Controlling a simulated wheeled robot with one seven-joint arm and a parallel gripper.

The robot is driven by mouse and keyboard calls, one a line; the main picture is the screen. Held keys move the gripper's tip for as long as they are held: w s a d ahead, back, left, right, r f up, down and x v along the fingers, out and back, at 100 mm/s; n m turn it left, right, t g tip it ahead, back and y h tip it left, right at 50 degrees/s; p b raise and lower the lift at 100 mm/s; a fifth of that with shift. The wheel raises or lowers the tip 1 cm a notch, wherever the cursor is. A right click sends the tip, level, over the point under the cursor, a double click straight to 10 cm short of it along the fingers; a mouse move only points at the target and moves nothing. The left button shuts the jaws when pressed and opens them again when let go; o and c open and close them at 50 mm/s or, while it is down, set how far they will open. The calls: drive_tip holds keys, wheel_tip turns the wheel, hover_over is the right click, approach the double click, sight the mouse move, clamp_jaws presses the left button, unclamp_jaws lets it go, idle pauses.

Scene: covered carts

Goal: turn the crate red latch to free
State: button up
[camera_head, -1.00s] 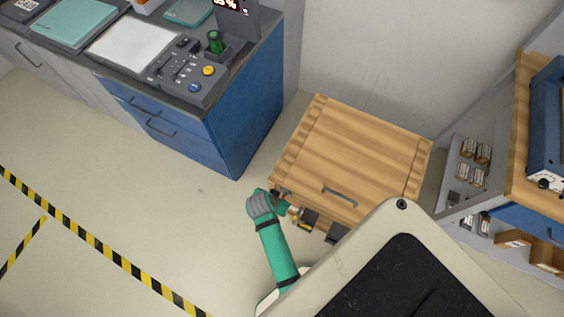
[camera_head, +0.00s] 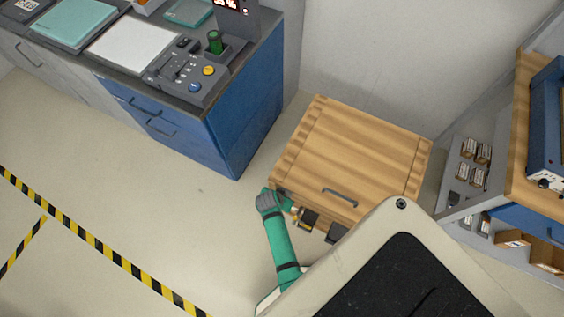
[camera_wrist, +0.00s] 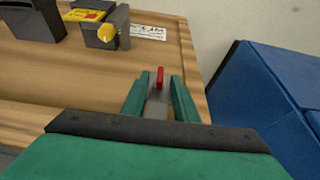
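The wooden crate (camera_head: 350,150) stands against the wall with its lid down; its side fills the left of the wrist view (camera_wrist: 75,75). The red latch (camera_wrist: 160,77) shows as a small upright red piece between my gripper's fingertips in the wrist view. My gripper (camera_wrist: 158,90) has its two green fingers apart, one on each side of the latch. I cannot tell whether they touch it. In the head view my gripper (camera_head: 290,203) is at the crate's front left corner, and the latch is hidden there.
A dark box with a yellow part and knob (camera_wrist: 108,30) and another dark block (camera_wrist: 33,18) stick out from the crate's side. A grey handle (camera_head: 340,197) is on the lid. A blue cabinet (camera_head: 245,110) stands to the left. The floor at left is clear.

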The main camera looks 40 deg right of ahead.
clamp_jaws()
drive_tip(key=g+h, duration=0.1)
drive_tip(key=g, duration=0.1)
drive_tip(key=w+n+g+h, duration=0.1)
drive_tip(key=g, duration=0.2)
drive_tip(key=w+a+f+n+g+h, duration=0.1)
drive_tip(key=g+h, duration=0.1)
drive_tip(key=g, duration=0.1)
idle(0.7)
drive_tip(key=shift+s+f+g, duration=0.1)
drive_tip(key=shift+g, duration=0.2)
idle(0.4)
drive_tip(key=shift+d, duration=0.1)
